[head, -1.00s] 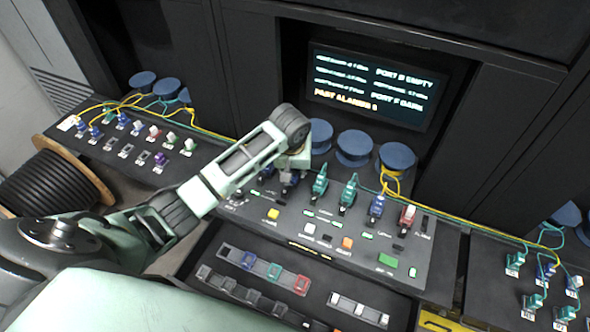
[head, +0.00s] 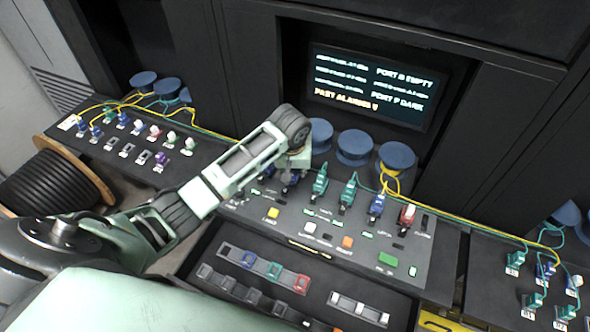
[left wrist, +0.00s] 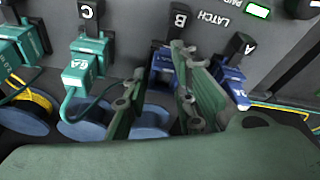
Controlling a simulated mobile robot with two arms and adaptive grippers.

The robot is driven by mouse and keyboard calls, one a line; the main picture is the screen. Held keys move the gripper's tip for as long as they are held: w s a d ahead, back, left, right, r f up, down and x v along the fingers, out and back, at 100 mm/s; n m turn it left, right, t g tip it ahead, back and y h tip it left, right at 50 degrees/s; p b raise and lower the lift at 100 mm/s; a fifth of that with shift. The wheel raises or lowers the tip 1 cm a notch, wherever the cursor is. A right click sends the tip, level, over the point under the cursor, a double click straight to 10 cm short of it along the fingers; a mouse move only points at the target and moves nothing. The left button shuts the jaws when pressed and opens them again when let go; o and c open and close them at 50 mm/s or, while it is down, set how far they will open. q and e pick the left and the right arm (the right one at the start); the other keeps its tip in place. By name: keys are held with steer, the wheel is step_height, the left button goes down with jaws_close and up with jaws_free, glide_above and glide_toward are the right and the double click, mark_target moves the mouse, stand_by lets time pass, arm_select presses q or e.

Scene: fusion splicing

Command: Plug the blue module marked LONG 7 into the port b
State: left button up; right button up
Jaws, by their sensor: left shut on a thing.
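A blue module (left wrist: 163,66) is between the fingers of my left gripper (left wrist: 183,52), at the black tab marked B. My left gripper (head: 290,170) is shut on it, low over the console's left part. Its marking is hidden by the fingers, and I cannot tell whether it is seated in the port. Port b's opening is hidden. The screen (head: 370,88) appears to read PORT B EMPTY. My right gripper is not in view.
Another blue module (left wrist: 231,84) stands close beside the right finger at tab A. A teal module (left wrist: 88,66) stands at tab C. More modules with cables line the console (head: 445,240). A drawer below holds coloured frames (head: 273,270). Side panels hold other modules.

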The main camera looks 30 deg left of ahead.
arm_select(q)
steer(key=shift+s+d+f, duration=0.2)
steer(key=shift+s+f, duration=0.35)
steer(key=shift+f, duration=0.35)
steer(key=shift+o, duration=0.2)
steer(key=shift+f, duration=0.1)
steer(key=shift+w+r, duration=0.2)
steer(key=shift+r, duration=0.25)
steer(key=shift+w+r, duration=0.2)
steer(key=shift+r, duration=0.25)
steer(key=shift+c, duration=0.2)
steer(key=shift+w+a+r, duration=0.1)
steer(key=shift+a+r, duration=0.1)
